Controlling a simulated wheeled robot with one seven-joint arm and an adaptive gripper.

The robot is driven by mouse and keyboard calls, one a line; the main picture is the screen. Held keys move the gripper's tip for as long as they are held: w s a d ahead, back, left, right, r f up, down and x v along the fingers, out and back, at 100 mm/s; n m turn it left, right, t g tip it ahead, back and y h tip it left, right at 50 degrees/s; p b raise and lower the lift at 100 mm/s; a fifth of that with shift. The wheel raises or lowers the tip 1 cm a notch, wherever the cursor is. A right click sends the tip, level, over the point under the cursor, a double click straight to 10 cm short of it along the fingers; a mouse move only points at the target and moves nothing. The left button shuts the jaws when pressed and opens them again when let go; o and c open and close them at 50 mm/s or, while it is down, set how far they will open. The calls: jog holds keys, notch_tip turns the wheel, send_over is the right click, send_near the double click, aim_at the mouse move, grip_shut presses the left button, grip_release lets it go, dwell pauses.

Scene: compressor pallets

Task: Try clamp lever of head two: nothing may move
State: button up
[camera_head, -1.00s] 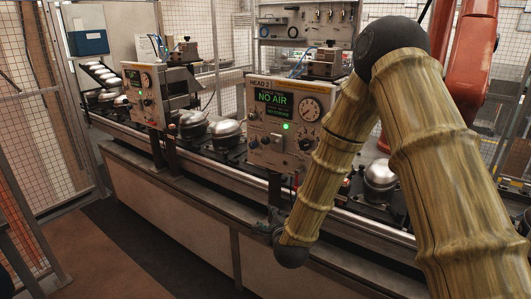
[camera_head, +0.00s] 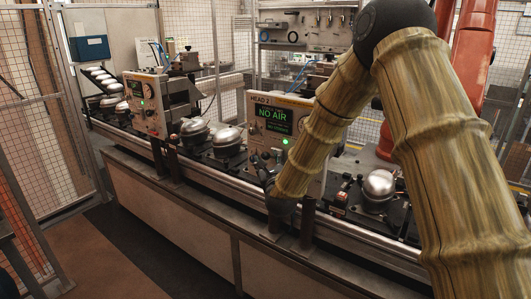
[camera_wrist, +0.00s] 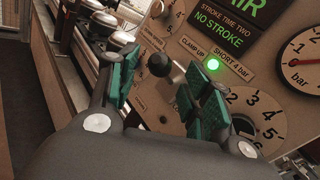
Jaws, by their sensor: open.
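The head two panel (camera_head: 291,124) stands over the line in the head view, with a green screen reading NO AIR. In the wrist view its face (camera_wrist: 225,55) shows NO STROKE, a lit green lamp (camera_wrist: 212,65) and the labels CLAMP UP and SHORT 4 bar. A lever with a black ball knob (camera_wrist: 158,65) sticks out beside the CLAMP UP label. My gripper (camera_wrist: 160,82) is open, its green-padded fingers on either side of the knob in the picture; I see no contact. In the head view my gripper (camera_head: 264,172) is small and dark at the panel's lower left.
Another head (camera_head: 145,103) stands farther left. Silver compressor domes (camera_head: 228,136) sit along the conveyor; one dome (camera_head: 379,184) is right of my forearm. Dark floor lies in front.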

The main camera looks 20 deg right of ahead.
aim_at(267, 158)
jog(key=shift+w+d+p, duration=0.2)
jog(key=shift+w+p, duration=0.25)
jog(key=shift+w, duration=0.7)
jog(key=shift+w+d+p, duration=0.15)
jog(key=shift+w+p, duration=0.25)
jog(key=shift+w, duration=0.75)
jog(key=shift+c, duration=0.2)
grip_shut()
